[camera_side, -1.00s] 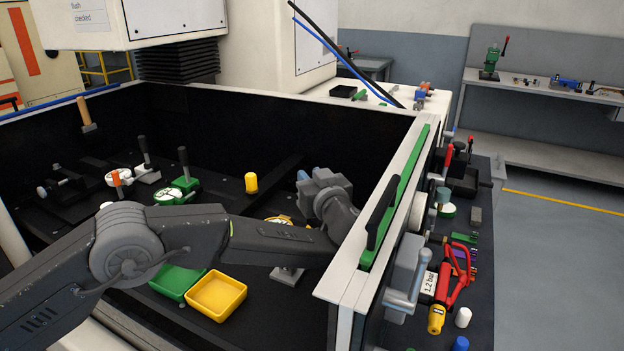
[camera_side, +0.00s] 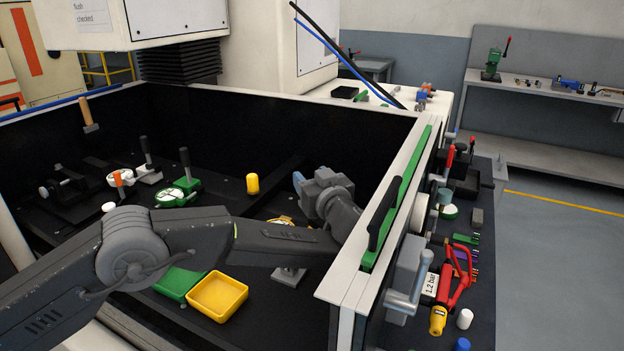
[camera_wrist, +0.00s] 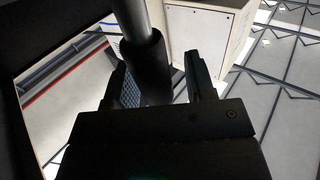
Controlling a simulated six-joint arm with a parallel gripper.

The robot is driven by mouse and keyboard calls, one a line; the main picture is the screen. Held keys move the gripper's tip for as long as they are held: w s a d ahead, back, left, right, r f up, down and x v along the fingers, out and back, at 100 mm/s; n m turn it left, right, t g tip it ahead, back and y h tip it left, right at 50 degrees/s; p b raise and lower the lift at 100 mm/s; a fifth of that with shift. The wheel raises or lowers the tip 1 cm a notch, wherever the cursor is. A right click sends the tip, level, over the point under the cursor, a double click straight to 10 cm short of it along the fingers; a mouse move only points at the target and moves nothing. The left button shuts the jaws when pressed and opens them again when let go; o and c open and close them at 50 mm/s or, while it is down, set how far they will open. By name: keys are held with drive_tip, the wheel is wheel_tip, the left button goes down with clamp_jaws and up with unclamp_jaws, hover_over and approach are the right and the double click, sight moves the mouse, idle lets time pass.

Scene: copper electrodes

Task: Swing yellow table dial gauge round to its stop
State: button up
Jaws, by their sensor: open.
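A yellow-rimmed dial (camera_side: 281,220), probably the yellow table dial gauge, shows only as a small part behind my forearm inside the black-walled enclosure. Most of its face and any lever on it are hidden. My gripper (camera_side: 299,180) is above and slightly right of that dial in the side view, close to the enclosure's right wall. In the wrist view my gripper (camera_wrist: 158,77) is open. A black cylinder (camera_wrist: 146,68) with a grey rod shows between its fingers; I cannot tell what it belongs to or whether it touches them.
A yellow upright cylinder (camera_side: 252,184) stands left of my gripper. A green dial gauge (camera_side: 176,196) and a white one (camera_side: 121,177) are farther left. A yellow tray (camera_side: 218,295) and green tray (camera_side: 178,283) lie in front. The enclosure's right wall (camera_side: 385,220) is close beside my wrist.

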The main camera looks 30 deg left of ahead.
idle(0.4)
drive_tip(key=m+t+h, duration=0.2)
drive_tip(key=m+h, duration=0.2)
drive_tip(key=h, duration=0.2)
drive_tip(key=d+m+t+h, duration=0.1)
drive_tip(key=m+t+h, duration=0.1)
drive_tip(key=m+h, duration=0.2)
drive_tip(key=m+t+h, duration=0.2)
drive_tip(key=m+h, duration=0.2)
drive_tip(key=h, duration=0.3)
drive_tip(key=shift+d+h, duration=0.25)
drive_tip(key=shift+h, duration=0.05)
drive_tip(key=s+a+r+g+y, duration=0.1)
drive_tip(key=s+a, duration=0.3)
drive_tip(key=s, duration=0.5)
drive_tip(key=s+a+r+g+y, duration=0.1)
drive_tip(key=s+a+g, duration=0.3)
drive_tip(key=s, duration=0.5)
drive_tip(key=s+a+r+g+y, duration=0.1)
drive_tip(key=s+a+r+g, duration=0.1)
drive_tip(key=s+a, duration=0.4)
drive_tip(key=s+r, duration=0.1)
drive_tip(key=s, duration=0.2)
drive_tip(key=shift+n, duration=0.4)
